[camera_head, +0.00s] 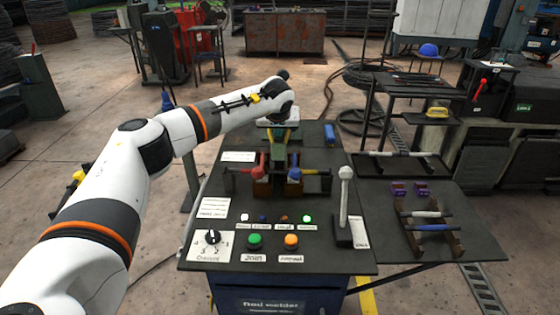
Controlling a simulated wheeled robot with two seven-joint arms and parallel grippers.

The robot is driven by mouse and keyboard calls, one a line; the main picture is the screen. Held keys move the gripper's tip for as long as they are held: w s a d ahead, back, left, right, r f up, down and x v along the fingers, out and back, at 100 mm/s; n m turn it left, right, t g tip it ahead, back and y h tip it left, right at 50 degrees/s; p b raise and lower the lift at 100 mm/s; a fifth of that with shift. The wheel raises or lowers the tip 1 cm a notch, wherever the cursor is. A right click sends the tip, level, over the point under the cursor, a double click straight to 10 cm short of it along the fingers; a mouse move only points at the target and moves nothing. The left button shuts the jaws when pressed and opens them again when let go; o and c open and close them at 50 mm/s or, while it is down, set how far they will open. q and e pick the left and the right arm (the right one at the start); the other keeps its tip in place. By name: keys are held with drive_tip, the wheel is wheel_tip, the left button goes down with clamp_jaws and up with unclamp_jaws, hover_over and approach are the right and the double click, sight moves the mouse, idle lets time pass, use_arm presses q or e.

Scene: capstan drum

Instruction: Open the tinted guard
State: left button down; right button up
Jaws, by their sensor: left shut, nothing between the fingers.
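My left arm reaches in from the left over the rod welder's dark top (210,255). Its left gripper (278,132) points down at the back middle of the machine and is shut with nothing in it. Just below it is a greenish-grey upright part (279,155) between the two clamps; I cannot tell whether this is the tinted guard or whether the gripper touches it. A red-handled clamp (262,164) stands left of it and a blue-handled clamp (294,174) right. My right gripper is not in view.
In front are a green button (254,240), an orange button (291,240) and a dial (212,237). A white-knobbed lever (345,195) stands at the right. A side table (385,235) holds a rod rack (432,228) and purple blocks (398,188).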

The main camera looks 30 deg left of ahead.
use_arm(q)
drive_tip(key=shift+w+a+r, duration=0.15)
drive_tip(key=shift+w+a, duration=0.1)
drive_tip(key=shift+w, duration=0.1)
drive_tip(key=shift+w+a+r+p, duration=0.15)
drive_tip(key=shift+w+a+p, duration=0.25)
drive_tip(key=shift+w, duration=0.25)
drive_tip(key=shift+w+a, duration=0.1)
drive_tip(key=shift+w, duration=0.2)
drive_tip(key=shift+w+a, duration=0.6)
drive_tip(key=shift+w, duration=0.3)
